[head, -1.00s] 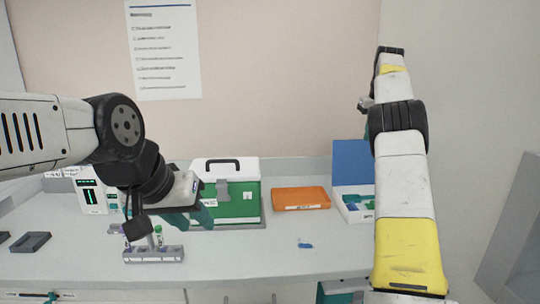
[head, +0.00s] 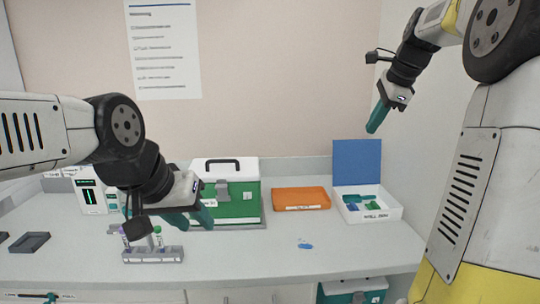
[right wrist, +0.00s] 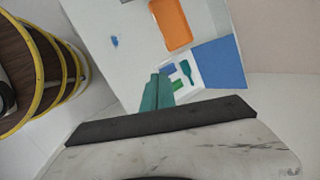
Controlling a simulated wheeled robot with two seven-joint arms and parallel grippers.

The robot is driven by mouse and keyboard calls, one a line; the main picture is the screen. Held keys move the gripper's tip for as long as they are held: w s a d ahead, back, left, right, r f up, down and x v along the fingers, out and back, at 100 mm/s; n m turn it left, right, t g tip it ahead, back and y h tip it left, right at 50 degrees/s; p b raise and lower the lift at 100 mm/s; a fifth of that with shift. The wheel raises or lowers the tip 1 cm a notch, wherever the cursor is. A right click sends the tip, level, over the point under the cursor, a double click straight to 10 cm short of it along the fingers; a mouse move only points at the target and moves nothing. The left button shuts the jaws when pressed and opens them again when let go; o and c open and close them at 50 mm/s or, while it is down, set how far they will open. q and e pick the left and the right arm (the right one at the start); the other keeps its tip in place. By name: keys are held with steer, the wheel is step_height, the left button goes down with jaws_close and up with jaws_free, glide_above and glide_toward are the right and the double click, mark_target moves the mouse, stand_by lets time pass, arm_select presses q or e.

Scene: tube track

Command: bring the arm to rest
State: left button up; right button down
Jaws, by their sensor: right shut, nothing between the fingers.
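My right gripper (head: 376,118) hangs in the air in front of the wall, above and behind the white box at the right. Its teal fingers are together and point down, with nothing between them. The fingers also show in the right wrist view (right wrist: 157,92), with the bench below them. My left gripper (head: 190,218) is low over the bench, in front of the green case and beside the tube rack. Its two teal fingers show apart, with nothing seen between them.
A grey tube rack (head: 153,255) holds tubes. A green case (head: 237,203), an orange tray (head: 301,198) and an open white box (head: 372,216) with a blue lid stand along the back. A small blue item (head: 305,246) lies on the bench (head: 260,262). The front right of the bench is clear.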

steer(key=s+a+f+n, duration=0.4)
steer(key=s+n, duration=0.2)
steer(key=s, duration=0.2)
steer(key=s+a+f+n+t, duration=0.1)
steer(key=s+a+f+n, duration=0.3)
steer(key=s+n, duration=0.3)
steer(key=s+a+f+n, duration=0.4)
steer(key=s+a+n, duration=0.1)
steer(key=s, duration=0.5)
steer(key=shift+f+n, duration=0.15)
steer(key=shift+n, duration=0.75)
